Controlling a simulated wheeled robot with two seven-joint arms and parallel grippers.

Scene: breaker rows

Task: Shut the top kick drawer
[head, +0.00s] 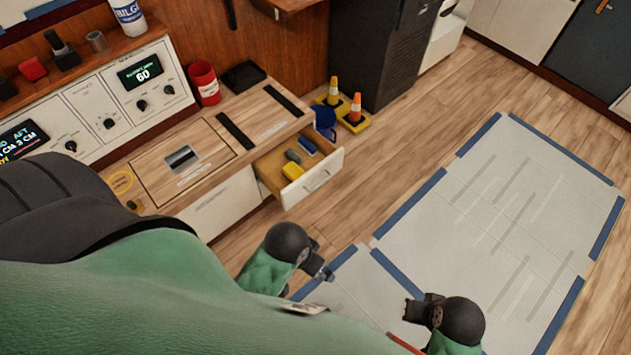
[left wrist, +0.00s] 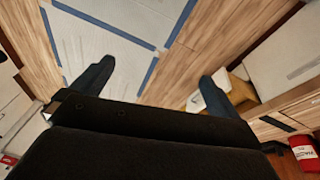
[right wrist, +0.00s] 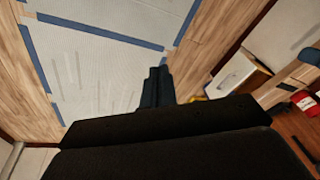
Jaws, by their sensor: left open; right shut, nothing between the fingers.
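The top kick drawer (head: 322,179) is pulled open from the low wooden-topped bench in the head view. It holds a yellow block (head: 292,171), a blue item (head: 307,146) and a dark grey item (head: 293,155). My left gripper (head: 322,271) is open and empty, apart from the drawer and below it in the picture. In the left wrist view its fingers (left wrist: 152,88) are spread, with part of the drawer behind the right finger. My right gripper (head: 411,308) is shut and empty over the floor mat. Its closed fingers (right wrist: 157,87) show in the right wrist view, left of the drawer (right wrist: 240,76).
A pale mat (head: 500,215) edged with blue tape covers the floor at right. The floor before the drawer is clear.

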